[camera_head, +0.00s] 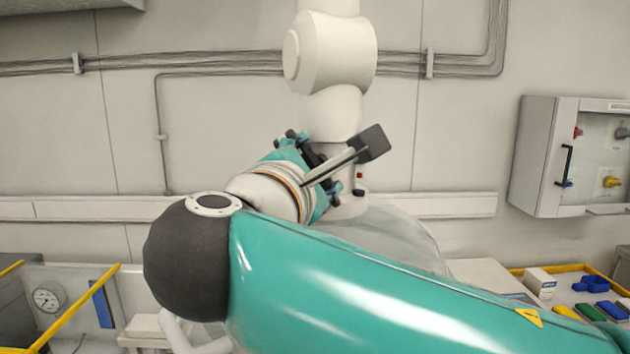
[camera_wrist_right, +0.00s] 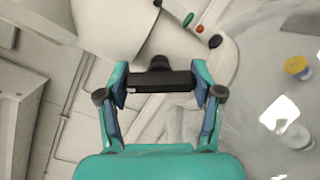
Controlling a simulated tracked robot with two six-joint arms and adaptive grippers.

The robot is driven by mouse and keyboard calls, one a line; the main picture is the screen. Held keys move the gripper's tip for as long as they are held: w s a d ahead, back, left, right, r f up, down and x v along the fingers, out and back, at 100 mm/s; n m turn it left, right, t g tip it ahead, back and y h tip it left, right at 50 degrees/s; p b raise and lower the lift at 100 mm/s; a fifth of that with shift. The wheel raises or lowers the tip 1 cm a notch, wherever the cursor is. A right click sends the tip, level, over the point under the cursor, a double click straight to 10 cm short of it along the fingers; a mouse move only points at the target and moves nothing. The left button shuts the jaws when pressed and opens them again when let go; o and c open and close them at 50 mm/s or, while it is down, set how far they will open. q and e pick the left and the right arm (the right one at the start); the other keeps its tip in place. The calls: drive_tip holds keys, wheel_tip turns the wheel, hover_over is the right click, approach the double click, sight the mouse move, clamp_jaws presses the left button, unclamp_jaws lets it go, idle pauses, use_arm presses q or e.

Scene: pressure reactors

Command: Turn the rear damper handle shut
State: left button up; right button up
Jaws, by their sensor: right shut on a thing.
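The damper handle (camera_wrist_right: 160,82) is a dark bar on a short dark hub, set on a pale, rounded duct (camera_wrist_right: 120,25). In the wrist view my right gripper (camera_wrist_right: 161,76) has one finger at each end of the bar and is shut on it. In the head view my right gripper (camera_head: 314,160) is at the lower part of the white jointed duct (camera_head: 334,110). There the handle is mostly hidden behind the gripper and wrist. My left gripper is not in view.
A clear hood (camera_head: 405,232) spreads below the duct, partly behind my teal right arm. A wall cabinet (camera_head: 540,150) hangs at the right. A yellow-edged tray (camera_head: 573,268) with coloured items is at lower right. A gauge (camera_head: 46,299) is at lower left.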

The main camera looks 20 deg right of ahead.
drive_tip(key=m+b, duration=0.1)
drive_tip(key=m, duration=0.2)
drive_tip(key=shift+f+m+b, duration=0.15)
drive_tip(key=shift+m+b, duration=1)
drive_tip(key=shift+m, duration=0.95)
drive_tip(key=o, duration=1.2)
drive_tip(key=shift+r, duration=0.2)
drive_tip(key=shift+c, duration=0.2)
drive_tip(key=shift+s, duration=0.15)
drive_tip(key=v, duration=1.2)
drive_tip(key=shift+f, duration=0.15)
